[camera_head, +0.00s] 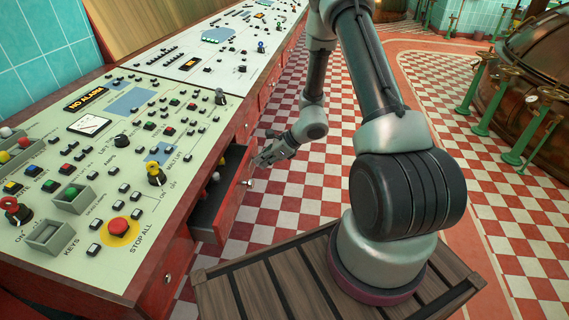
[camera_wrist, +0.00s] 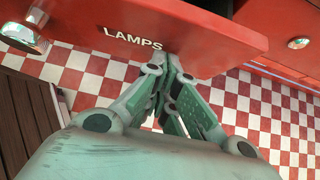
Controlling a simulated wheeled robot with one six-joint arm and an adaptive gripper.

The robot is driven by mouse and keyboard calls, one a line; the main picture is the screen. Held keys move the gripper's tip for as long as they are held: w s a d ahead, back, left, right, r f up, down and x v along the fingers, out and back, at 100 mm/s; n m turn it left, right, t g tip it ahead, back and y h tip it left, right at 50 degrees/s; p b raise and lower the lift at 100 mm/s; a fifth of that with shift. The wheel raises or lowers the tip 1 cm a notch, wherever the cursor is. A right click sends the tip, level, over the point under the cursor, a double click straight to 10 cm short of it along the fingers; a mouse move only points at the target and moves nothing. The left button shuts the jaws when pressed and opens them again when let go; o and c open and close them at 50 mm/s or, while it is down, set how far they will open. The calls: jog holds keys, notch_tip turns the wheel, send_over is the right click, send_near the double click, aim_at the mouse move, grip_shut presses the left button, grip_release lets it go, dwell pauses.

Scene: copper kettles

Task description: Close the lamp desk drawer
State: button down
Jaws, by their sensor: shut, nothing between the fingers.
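The lamp desk drawer (camera_head: 222,208) stands open, pulled out from the red desk's right side, with a few small lamps (camera_head: 216,176) inside. Its red front carries the word LAMPS in the wrist view (camera_wrist: 205,45), with a metal knob (camera_wrist: 24,38) at the left. My gripper (camera_head: 259,161) is shut and empty. It is at the far part of the drawer front. In the wrist view my gripper's fingertips (camera_wrist: 172,62) are against or very close to the front, just right of the lettering; I cannot tell if they touch.
The desk top (camera_head: 120,180) is covered with switches, knobs and a red stop button (camera_head: 118,225). Another closed red drawer with a knob (camera_wrist: 299,43) is beyond. My slatted wooden base is close below. Checkered floor is clear right of the drawer; copper kettles (camera_head: 530,60) stand far right.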

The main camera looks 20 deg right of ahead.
aim_at(240, 158)
jog(key=w+a, duration=0.1)
jog(key=a, duration=0.1)
jog(key=w+a, duration=0.3)
jog(key=a, duration=0.2)
jog(key=shift+w, duration=0.35)
jog(key=shift+r, duration=0.1)
